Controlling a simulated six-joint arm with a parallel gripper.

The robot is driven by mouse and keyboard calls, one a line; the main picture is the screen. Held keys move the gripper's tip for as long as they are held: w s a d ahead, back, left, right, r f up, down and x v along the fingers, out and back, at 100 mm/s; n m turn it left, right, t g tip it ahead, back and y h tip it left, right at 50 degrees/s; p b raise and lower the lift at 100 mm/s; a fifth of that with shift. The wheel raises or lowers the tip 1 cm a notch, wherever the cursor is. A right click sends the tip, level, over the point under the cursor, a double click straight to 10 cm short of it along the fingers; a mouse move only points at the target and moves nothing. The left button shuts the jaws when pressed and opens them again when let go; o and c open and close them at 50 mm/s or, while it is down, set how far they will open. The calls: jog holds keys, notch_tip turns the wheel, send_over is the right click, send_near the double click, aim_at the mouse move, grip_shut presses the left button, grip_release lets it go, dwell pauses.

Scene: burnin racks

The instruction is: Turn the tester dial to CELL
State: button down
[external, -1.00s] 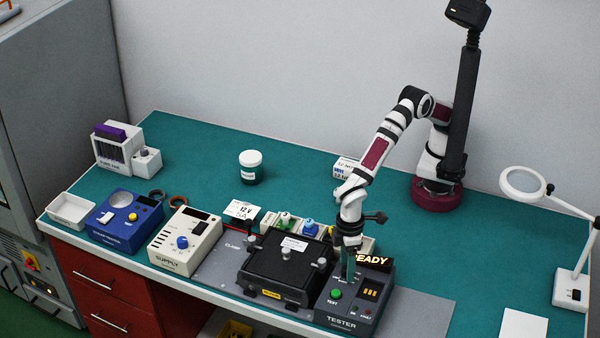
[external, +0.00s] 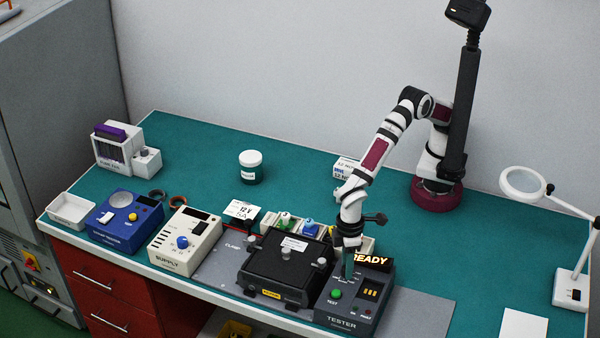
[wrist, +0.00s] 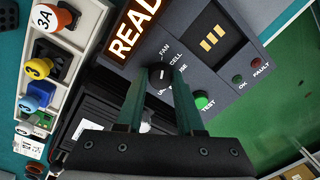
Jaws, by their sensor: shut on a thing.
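The tester (external: 372,318) is a dark grey box at the front edge of the bench, with a lit READY sign (external: 372,260). Its dial (wrist: 160,71) is a small dark knob with a white mark, near the sign. FAN, CELL and partly hidden labels surround it in the wrist view. The white mark appears to point up toward the FAN side, but I cannot read its exact setting. My gripper (wrist: 160,78) points down with its green fingers shut on the dial, one on each side. In the external view my gripper (external: 348,271) hides the dial.
The green TEST button (wrist: 201,100) is close beside my right finger. A black clamp fixture (external: 285,270) stands just left of the tester. A white rack (wrist: 50,60) with coloured parts lies behind it. Bare grey mat (external: 420,315) is to the right.

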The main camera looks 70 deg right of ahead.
jog(key=m, duration=0.4)
jog(key=shift+m, duration=1.8)
jog(key=shift+r, duration=0.1)
jog(key=c, duration=0.5)
grip_release()
jog(key=shift+c, duration=0.2)
notch_tip(320, 180, up, 16)
jog(key=shift+d, duration=0.4)
